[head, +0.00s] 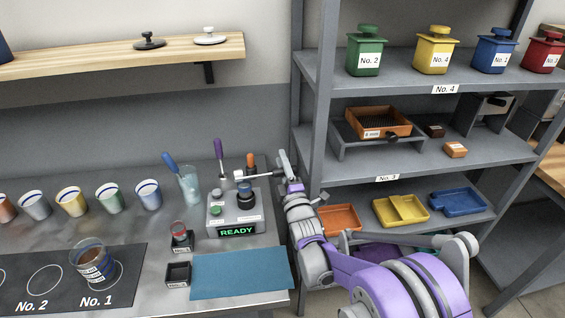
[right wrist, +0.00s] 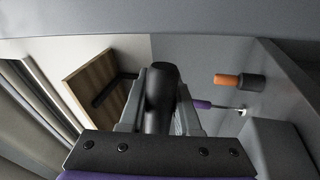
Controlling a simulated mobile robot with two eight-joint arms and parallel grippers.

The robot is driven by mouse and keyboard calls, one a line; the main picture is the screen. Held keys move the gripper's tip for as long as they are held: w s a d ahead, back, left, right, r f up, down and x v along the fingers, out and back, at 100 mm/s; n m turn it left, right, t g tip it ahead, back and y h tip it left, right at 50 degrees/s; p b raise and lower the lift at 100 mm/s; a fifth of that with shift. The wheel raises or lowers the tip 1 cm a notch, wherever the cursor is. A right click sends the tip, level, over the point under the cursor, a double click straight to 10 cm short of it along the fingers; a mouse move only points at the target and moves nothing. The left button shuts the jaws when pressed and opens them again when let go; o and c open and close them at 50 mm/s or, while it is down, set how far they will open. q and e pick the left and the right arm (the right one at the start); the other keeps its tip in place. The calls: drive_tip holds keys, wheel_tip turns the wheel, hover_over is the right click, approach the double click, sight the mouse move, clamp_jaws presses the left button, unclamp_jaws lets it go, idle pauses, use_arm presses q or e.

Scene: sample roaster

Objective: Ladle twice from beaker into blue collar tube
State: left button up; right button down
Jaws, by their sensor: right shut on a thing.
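My right gripper (head: 284,172) is at the back right of the bench, by the shelf post. In the right wrist view it is shut on a dark round-ended handle (right wrist: 160,95). In the head view a thin pale rod with a small white end (head: 240,177) reaches left from it, above the grey READY device (head: 235,213). A dark cylinder with a blue band (head: 246,190), perhaps the blue collar tube, stands on that device. A clear beaker (head: 92,264) with brown contents stands on the No. 1 spot. Another clear glass (head: 188,188) holds a blue-handled tool. My left gripper is out of view.
Several cups (head: 148,195) line the back left. A red-topped item (head: 179,232) sits in a small black holder; a similar holder (head: 177,273) seems empty. A blue mat (head: 240,273) lies clear at front. Purple-handled (head: 218,150) and orange (head: 250,160) tools stand near the gripper.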

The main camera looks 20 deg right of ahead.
drive_tip(key=a+r+n+y+p, duration=0.45)
drive_tip(key=r+n+p, duration=0.35)
drive_tip(key=r+n, duration=0.25)
use_arm(q)
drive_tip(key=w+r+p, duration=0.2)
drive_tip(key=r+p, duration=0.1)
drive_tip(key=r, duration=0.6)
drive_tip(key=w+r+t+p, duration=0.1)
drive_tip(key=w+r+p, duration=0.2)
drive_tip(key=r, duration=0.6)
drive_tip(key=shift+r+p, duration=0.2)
drive_tip(key=shift+p, duration=0.3)
use_arm(e)
drive_tip(key=w+a+r+n+g+y, duration=0.1)
drive_tip(key=a+r+n+g+y, duration=0.2)
drive_tip(key=a+r+n, duration=0.4)
drive_tip(key=a+n, duration=0.4)
drive_tip(key=n, duration=0.2)
drive_tip(key=shift+r, duration=0.15)
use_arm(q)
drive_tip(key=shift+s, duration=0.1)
use_arm(e)
drive_tip(key=shift+a, duration=0.1)
